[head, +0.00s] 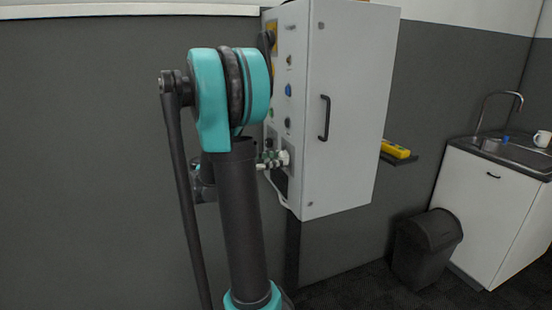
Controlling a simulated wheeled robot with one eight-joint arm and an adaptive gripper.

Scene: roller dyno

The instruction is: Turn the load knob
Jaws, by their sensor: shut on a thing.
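My gripper (272,159) shows only in part, small and partly behind my own arm, low at the control face of a grey-white cabinet (345,110). It is shut on the load knob at that face. The knob is hidden by the fingers, so its pointer and angle cannot be made out.
The cabinet door has a black handle (325,118). A yellow device (396,149) lies on a dark shelf to the right. A dark bin (427,245) stands beside a white sink unit (490,210). A white cable (276,190) hangs below the gripper.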

